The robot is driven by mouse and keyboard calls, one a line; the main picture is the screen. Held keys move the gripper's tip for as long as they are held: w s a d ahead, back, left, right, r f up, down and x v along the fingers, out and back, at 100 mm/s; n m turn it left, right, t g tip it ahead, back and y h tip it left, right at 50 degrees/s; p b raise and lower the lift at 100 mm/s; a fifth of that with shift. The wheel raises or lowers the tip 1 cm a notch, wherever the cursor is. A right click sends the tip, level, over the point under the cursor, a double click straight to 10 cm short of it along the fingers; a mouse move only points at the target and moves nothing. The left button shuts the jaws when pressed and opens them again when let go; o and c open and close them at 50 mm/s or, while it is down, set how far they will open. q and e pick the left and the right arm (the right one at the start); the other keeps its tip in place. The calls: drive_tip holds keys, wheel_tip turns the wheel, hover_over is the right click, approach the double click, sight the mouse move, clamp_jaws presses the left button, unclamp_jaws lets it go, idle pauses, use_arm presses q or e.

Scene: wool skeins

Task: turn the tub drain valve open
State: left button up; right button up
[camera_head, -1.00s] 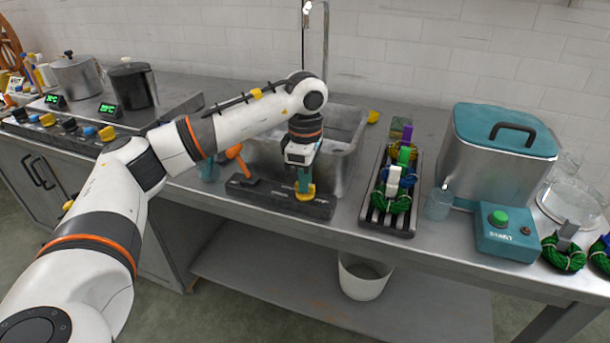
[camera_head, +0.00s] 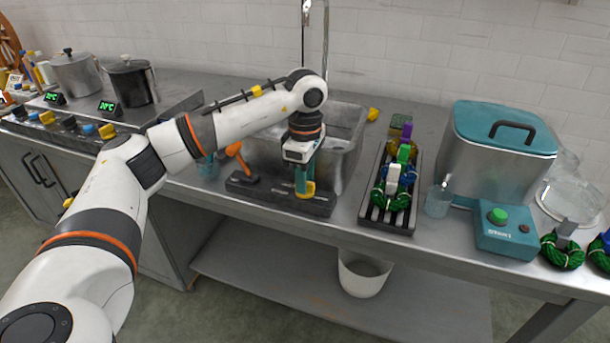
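The steel tub (camera_head: 345,150) is set in the counter behind a dark base block (camera_head: 270,192). A small yellow handle (camera_head: 309,188), seemingly the drain valve, stands on the right part of that block. An orange-headed lever (camera_head: 236,151) stands on its left part. My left gripper (camera_head: 303,184) points down at the yellow handle, its teal fingertips right at it and partly covering it. Whether the fingers are closed on the handle cannot be made out. My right gripper is not in view.
A dark rack (camera_head: 367,210) with several coloured skeins is right of the tub. Further right are a small glass (camera_head: 438,202), a teal-lidded steel vat (camera_head: 490,165) and a control box (camera_head: 506,233). Two pots stand far left. A white bucket (camera_head: 362,275) is below the counter.

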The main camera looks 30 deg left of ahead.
use_arm(q)
drive_tip(key=shift+r, duration=0.35)
wheel_tip(320, 180, up, 5)
drive_tip(key=shift+r, duration=0.2)
drive_tip(key=shift+r+p, duration=0.3)
drive_tip(key=shift+r, duration=0.4)
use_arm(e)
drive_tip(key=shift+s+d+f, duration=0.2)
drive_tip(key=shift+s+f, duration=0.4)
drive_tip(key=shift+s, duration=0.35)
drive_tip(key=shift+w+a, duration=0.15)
